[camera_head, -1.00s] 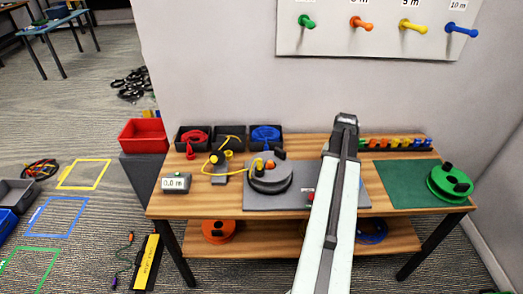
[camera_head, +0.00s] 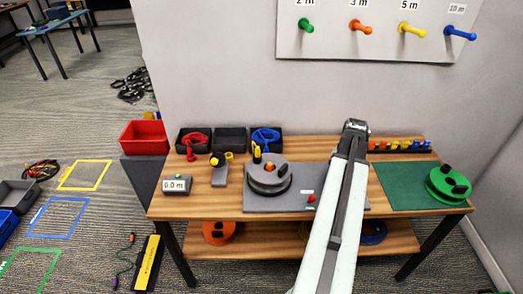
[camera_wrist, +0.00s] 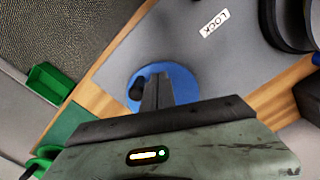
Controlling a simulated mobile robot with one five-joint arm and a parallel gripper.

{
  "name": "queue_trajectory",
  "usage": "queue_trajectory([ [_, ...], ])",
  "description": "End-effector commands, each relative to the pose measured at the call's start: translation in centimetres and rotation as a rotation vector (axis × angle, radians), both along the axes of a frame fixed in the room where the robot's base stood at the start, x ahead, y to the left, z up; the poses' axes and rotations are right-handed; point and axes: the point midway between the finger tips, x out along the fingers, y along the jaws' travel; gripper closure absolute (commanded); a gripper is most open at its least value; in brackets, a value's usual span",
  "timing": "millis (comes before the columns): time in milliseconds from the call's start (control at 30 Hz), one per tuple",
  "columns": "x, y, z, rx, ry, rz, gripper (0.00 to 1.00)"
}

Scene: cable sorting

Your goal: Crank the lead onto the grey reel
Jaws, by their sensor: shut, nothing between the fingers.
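No lead shows between the reel and the small guide stand (camera_head: 219,175). My gripper (camera_wrist: 158,92) is shut and empty in the wrist view, over a blue disc (camera_wrist: 186,82) with a dark knob (camera_wrist: 136,90). I cannot tell whether they touch. In the head view my arm hides the disc and my fingertips.
A meter (camera_head: 177,185) reads 0.0 m. Dark bins behind hold a red lead (camera_head: 194,142) and a blue lead (camera_head: 265,136); the middle bin (camera_head: 230,140) looks empty. A green reel (camera_head: 448,185) is on the green mat (camera_head: 395,180). A LOCK label (camera_wrist: 215,23) is on the plate.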

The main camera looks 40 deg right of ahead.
Motion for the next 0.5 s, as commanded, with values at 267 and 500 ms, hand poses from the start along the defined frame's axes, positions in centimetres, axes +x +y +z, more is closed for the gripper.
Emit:
queue_trajectory([
  [267,0.0,0.0,4.0,0.000,0.000,0.000,1.00],
  [500,0.0,0.0,5.9,0.000,0.000,0.000,1.00],
])
